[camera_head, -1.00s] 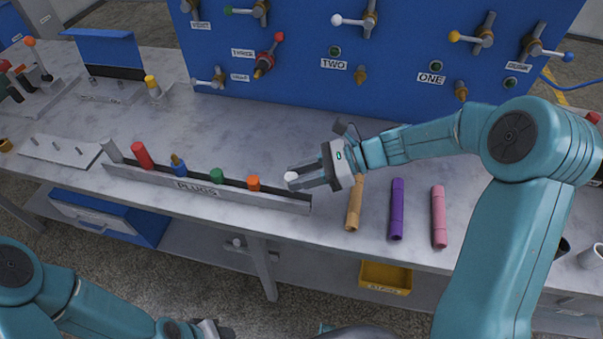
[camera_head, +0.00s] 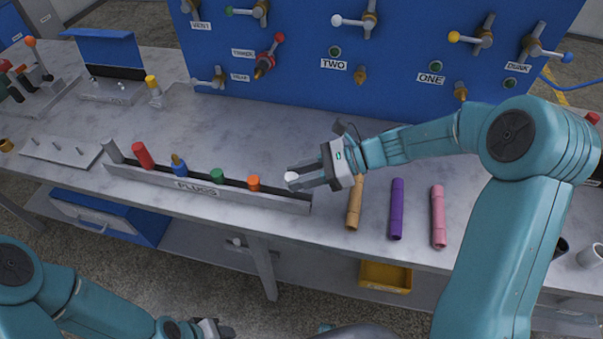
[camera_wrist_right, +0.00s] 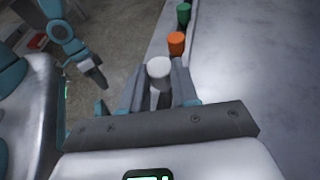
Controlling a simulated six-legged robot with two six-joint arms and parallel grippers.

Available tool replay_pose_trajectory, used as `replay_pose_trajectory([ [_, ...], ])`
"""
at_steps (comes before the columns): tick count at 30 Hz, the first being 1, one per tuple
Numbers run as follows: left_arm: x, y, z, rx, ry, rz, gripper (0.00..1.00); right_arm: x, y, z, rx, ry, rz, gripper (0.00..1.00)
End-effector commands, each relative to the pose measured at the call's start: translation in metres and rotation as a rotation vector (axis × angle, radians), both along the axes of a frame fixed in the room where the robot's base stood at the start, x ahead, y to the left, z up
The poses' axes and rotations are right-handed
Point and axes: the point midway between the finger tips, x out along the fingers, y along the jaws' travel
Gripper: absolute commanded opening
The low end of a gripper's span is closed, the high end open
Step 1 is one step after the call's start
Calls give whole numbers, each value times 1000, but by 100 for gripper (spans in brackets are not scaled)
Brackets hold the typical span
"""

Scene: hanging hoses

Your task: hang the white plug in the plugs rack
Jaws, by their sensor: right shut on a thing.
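The white plug (camera_head: 291,177) is between the fingertips of my right gripper (camera_head: 305,178), which is shut on it. The right wrist view shows the white plug (camera_wrist_right: 159,70) upright between the two fingers (camera_wrist_right: 159,88). The grey plugs rack (camera_head: 205,188), labelled PLUGS, runs along the bench's front edge. The plug is over or beside the rack's right end; I cannot tell whether it touches the rack. My left gripper (camera_head: 210,328) is low at the bottom of the head view, and its fingers are too unclear to read.
The rack holds an orange plug (camera_head: 253,183), a green plug (camera_head: 217,174), a blue plug (camera_head: 179,166) and a red cylinder (camera_head: 143,155). Tan (camera_head: 355,205), purple (camera_head: 397,208) and pink (camera_head: 438,215) tubes lie right of the gripper. A blue valve panel (camera_head: 300,60) stands behind.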

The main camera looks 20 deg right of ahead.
Motion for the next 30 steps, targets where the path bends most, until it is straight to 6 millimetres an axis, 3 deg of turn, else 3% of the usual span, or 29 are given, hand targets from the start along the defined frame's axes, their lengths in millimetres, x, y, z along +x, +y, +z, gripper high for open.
replay_pose_trajectory([
  [30, 0, 0, -18, 0, 0, 0, 43, 0, 0, -25, 0, 0, 0, 0],
])
